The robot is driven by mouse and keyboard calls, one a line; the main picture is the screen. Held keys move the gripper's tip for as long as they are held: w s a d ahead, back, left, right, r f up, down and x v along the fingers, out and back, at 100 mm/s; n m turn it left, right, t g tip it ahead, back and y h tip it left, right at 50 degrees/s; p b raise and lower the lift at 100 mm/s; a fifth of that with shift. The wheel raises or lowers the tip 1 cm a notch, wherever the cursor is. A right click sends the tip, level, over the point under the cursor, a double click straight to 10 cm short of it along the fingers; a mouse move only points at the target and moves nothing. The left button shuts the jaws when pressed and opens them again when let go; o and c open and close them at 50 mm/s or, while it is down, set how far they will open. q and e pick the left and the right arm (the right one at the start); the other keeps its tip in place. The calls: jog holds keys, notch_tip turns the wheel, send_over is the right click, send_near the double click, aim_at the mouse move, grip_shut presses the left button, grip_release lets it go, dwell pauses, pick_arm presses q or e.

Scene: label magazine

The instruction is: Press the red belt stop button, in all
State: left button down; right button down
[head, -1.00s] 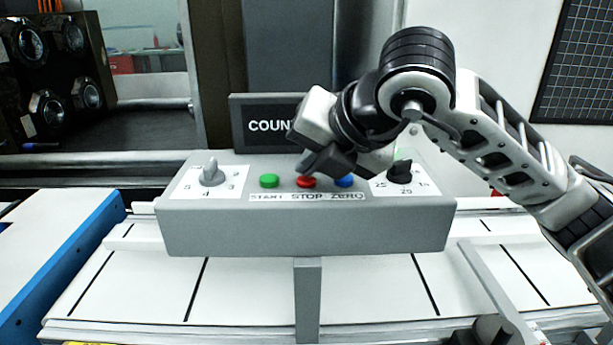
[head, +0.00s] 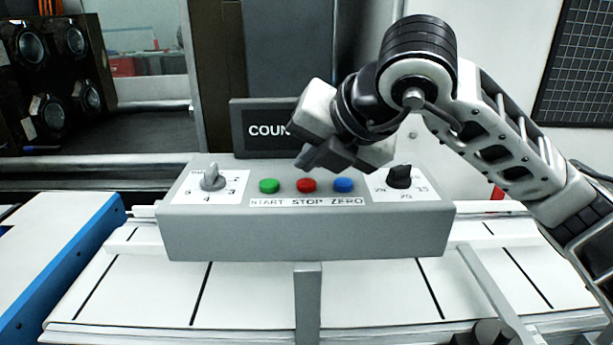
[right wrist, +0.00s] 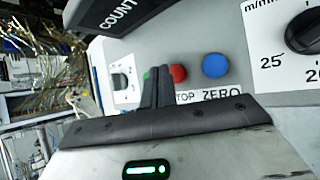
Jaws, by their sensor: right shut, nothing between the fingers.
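The red stop button (head: 306,185) sits on the sloped top of a grey control box (head: 300,232), above the printed word STOP. It also shows in the right wrist view (right wrist: 178,73), just right of the fingers. My right gripper (head: 303,165) is shut and empty. In the head view its fingertips are just above and behind the red button, with a small gap showing. The whole red button is uncovered in the head view. In the right wrist view the closed fingers (right wrist: 156,88) partly hide the green button. My left gripper is not in view.
The green start button (head: 269,186) and blue zero button (head: 343,185) flank the red one closely. A grey knob (head: 212,178) and a black knob (head: 399,177) stand at the ends. A counter display (head: 262,128) rises behind. A white belt (head: 250,300) runs below.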

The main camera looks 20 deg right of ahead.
aim_at(311, 186)
jog(key=shift+r+p, duration=1.45)
jog(key=shift+r, duration=1.15)
jog(key=shift+f, duration=0.1)
